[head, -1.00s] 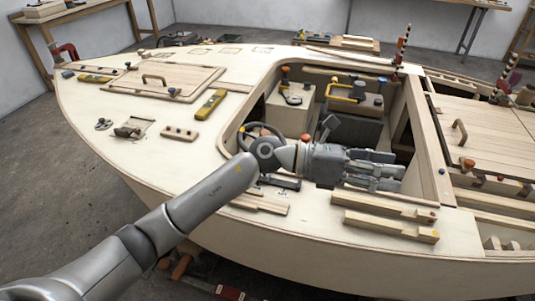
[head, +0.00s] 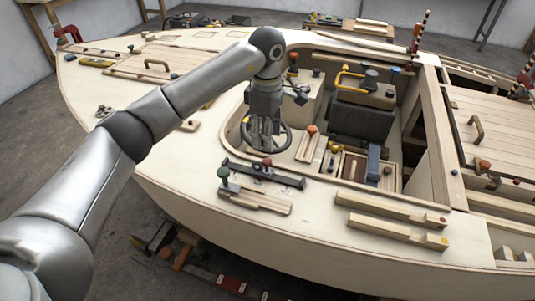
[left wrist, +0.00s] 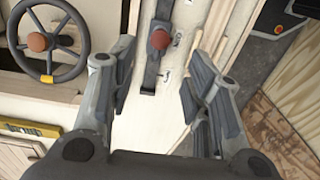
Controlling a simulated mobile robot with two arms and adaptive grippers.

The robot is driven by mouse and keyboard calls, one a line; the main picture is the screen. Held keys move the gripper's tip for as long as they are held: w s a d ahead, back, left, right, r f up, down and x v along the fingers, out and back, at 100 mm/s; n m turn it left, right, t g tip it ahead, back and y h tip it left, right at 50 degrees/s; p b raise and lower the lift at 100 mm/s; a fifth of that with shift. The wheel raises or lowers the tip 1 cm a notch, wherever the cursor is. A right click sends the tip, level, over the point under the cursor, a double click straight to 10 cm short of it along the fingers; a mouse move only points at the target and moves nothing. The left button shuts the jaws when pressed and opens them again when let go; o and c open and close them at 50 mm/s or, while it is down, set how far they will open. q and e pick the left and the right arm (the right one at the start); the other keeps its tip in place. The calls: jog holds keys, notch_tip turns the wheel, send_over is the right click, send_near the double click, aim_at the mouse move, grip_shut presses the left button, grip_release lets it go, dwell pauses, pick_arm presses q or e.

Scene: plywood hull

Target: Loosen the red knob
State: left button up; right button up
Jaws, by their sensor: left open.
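The red knob (head: 267,162) sits on a dark flat bar (head: 290,181) on the deck beside the cockpit's near edge. The left wrist view shows the red knob (left wrist: 160,39) and bar (left wrist: 150,78) between and beyond my fingertips. My left gripper (head: 263,146) points down above the cockpit edge, in front of the steering wheel (head: 286,141). In the left wrist view my left gripper (left wrist: 158,75) is open and empty, its fingers on either side of the bar and apart from the knob. My right gripper is in neither view.
The steering wheel (left wrist: 38,78) with a reddish hub stands close beside the bar. A green-knobbed wooden piece (head: 262,203) lies in front of it. Two wooden strips (head: 385,210) lie to the right.

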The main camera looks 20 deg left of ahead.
aim_at(267, 160)
pick_arm(q)
notch_tip(267, 160, down, 8)
jog(key=shift+f+p, duration=0.15)
jog(key=shift+p, duration=0.4)
grip_shut()
